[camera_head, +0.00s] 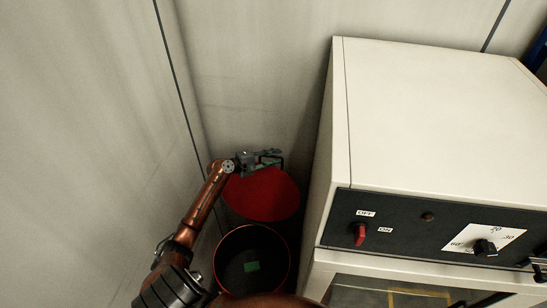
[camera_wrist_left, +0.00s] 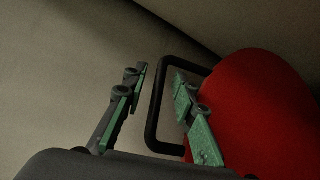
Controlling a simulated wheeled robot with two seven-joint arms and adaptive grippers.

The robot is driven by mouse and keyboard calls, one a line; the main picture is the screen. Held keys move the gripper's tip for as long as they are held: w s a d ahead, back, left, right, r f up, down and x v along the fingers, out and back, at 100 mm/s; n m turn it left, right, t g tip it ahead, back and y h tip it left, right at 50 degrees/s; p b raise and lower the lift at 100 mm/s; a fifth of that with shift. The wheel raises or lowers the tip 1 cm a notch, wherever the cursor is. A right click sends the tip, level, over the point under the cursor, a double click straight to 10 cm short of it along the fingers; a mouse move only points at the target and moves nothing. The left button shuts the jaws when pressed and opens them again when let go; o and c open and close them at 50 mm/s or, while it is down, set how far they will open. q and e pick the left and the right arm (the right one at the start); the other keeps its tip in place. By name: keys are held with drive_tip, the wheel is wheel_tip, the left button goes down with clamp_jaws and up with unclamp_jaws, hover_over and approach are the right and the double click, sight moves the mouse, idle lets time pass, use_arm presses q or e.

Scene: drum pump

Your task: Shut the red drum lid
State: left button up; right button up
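The red drum lid (camera_head: 262,195) is open and tilted up behind the drum (camera_head: 221,270), whose dark inside shows. The lid also fills the right of the left wrist view (camera_wrist_left: 262,110). A black handle (camera_wrist_left: 153,112) stands out from the lid. My left gripper (camera_head: 270,157) is at the lid's upper edge. In the left wrist view its two green-padded fingers (camera_wrist_left: 160,85) are apart, one on each side of the handle's outer bar, with gaps visible. My right gripper is not in view.
A large white oven-like machine (camera_head: 440,120) with a black control panel (camera_head: 400,229) stands close on the right. Pale walls (camera_head: 95,130) close in behind and on the left. A small green patch (camera_head: 252,267) shows inside the drum.

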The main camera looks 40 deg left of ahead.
use_arm(q)
drive_tip(key=shift+c, duration=0.4)
clamp_jaws()
drive_tip(key=shift+a+f, duration=0.1)
